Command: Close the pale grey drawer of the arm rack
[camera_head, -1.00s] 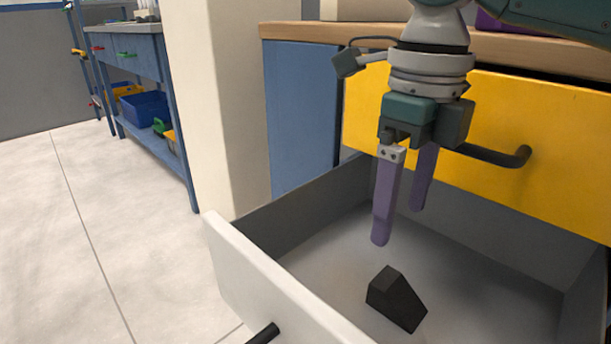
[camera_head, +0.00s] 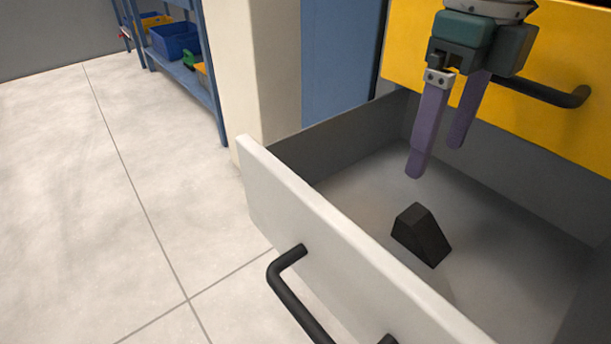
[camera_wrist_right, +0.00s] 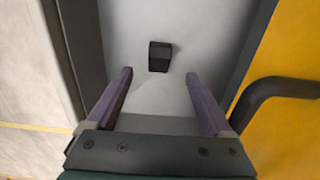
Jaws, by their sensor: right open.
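The pale grey drawer (camera_head: 300,215) is pulled open, with its front panel towards the lower middle of the head view and a black bar handle (camera_head: 290,290) on it. A dark wedge-shaped block (camera_head: 421,235) lies on the drawer's floor. It also shows in the right wrist view (camera_wrist_right: 160,56). My right gripper (camera_head: 437,158) is open and empty, with purple fingers pointing down above the inside of the drawer, behind and above the block. In the right wrist view the fingers (camera_wrist_right: 160,90) stand wide apart, with nothing between them. My left gripper is out of view.
A yellow drawer front (camera_head: 560,75) with a black handle (camera_head: 540,90) stands directly behind my right gripper. A cream post (camera_head: 250,80) stands left of the rack. A blue shelf with bins (camera_head: 175,40) is further back. The tiled floor (camera_head: 100,220) at left is clear.

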